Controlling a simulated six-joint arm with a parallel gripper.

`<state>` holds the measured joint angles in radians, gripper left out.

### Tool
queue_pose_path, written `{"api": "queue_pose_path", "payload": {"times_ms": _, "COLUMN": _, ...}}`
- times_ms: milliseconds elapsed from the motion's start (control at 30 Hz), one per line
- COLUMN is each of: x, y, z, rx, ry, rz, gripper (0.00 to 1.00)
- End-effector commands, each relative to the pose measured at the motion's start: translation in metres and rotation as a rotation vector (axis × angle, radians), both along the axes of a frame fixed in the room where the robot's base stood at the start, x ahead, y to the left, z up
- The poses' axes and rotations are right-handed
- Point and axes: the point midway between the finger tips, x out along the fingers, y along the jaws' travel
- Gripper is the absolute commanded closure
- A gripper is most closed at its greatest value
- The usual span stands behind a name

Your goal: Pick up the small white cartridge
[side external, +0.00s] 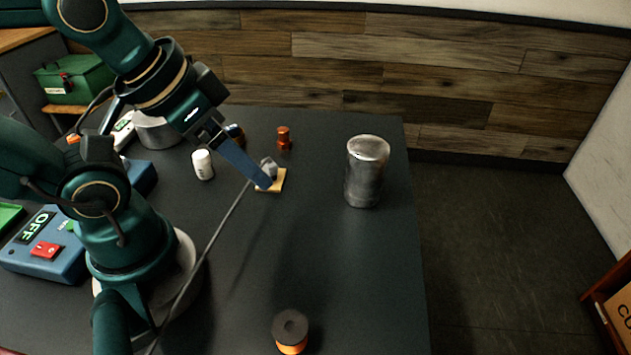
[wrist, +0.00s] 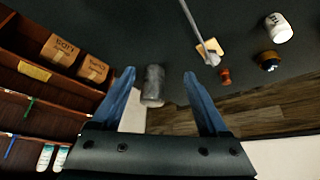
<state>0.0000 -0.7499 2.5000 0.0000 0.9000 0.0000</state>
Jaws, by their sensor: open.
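The small white cartridge (side external: 202,164) stands upright on the dark table, left of my gripper (side external: 268,184) in the side view. It also shows near the top right corner of the wrist view (wrist: 278,28), well outside the jaws. My gripper's two blue fingers (wrist: 158,78) are spread apart with nothing held between them. In the side view one finger overlaps a small wooden square (side external: 271,187) with a grey piece on it. I cannot tell how high the fingertips are above it.
A metal canister (side external: 366,172) stands near the table's right edge. A spool (side external: 290,330) sits at the front. A blue box marked OFF (side external: 45,245) is at left.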

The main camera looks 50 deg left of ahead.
Motion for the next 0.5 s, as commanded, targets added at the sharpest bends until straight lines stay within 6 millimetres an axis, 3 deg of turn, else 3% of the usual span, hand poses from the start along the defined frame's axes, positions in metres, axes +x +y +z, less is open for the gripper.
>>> {"api": "queue_pose_path", "payload": {"times_ms": 133, "x": 0.001, "y": 0.000, "z": 0.000, "rx": 0.027, "ry": -0.004, "rz": -0.048, "gripper": 0.22}}
{"api": "queue_pose_path", "payload": {"times_ms": 267, "x": 0.008, "y": 0.007, "z": 0.005, "rx": 0.168, "ry": -0.038, "rz": -0.234, "gripper": 0.22}}
{"api": "queue_pose_path", "payload": {"times_ms": 367, "x": 0.020, "y": 0.022, "z": 0.005, "rx": 0.355, "ry": -0.022, "rz": -0.439, "gripper": 0.22}}
{"api": "queue_pose_path", "payload": {"times_ms": 500, "x": 0.038, "y": 0.058, "z": -0.002, "rx": 0.621, "ry": 0.092, "rz": -0.724, "gripper": 0.22}}
